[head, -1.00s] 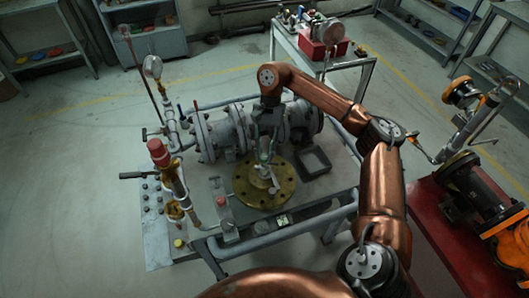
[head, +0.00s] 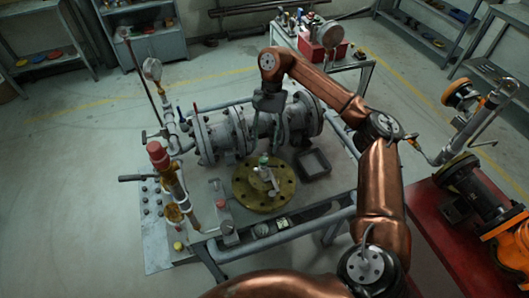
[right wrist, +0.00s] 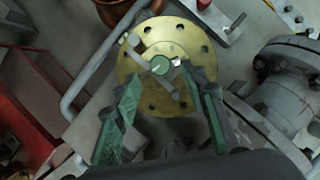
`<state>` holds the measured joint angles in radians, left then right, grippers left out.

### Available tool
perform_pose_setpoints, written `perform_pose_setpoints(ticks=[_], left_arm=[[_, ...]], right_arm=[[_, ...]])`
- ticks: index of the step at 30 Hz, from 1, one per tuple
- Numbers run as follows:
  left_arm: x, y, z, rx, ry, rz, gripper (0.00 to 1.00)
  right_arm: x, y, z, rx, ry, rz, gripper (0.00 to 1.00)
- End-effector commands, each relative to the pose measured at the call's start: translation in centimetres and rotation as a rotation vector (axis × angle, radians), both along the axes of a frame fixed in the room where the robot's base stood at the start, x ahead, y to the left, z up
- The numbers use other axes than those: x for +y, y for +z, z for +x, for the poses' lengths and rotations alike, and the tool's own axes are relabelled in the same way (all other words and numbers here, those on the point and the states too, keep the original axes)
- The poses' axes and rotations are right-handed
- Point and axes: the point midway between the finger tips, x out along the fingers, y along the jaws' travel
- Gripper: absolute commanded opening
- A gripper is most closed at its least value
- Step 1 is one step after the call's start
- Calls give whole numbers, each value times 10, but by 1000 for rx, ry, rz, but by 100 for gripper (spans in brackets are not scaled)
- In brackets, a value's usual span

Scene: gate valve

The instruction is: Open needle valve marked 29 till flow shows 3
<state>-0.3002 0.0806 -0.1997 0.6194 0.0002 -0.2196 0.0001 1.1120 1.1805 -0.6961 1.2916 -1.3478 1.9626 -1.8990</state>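A brass round flange (head: 245,190) lies on the bench, with a small valve (head: 264,172) on it that has a green top and a grey cross handle. In the right wrist view the green top (right wrist: 161,66) and the handle (right wrist: 137,42) show over the flange. I cannot read a 29 there. My right gripper (head: 265,140) is above and behind the valve, apart from it. My left gripper is out of view.
A large grey flanged pipe valve (head: 225,135) lies behind the brass flange. A dark square tray (head: 312,164) is to its right. A red-topped fitting (head: 157,153) with a black lever stands at the left. A red bench (head: 445,235) with orange pumps is at the right.

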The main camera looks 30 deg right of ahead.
Motion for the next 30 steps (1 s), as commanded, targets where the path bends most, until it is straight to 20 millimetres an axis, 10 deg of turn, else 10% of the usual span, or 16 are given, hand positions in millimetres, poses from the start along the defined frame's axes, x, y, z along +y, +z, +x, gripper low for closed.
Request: perform_pose_setpoints(ticks=[12, 30], left_arm=[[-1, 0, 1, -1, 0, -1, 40], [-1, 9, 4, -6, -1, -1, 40]], right_arm=[[-18, 59, 17, 0, 0, 0, 39], [5, 55, 24, -12, -23, 50, 39]])
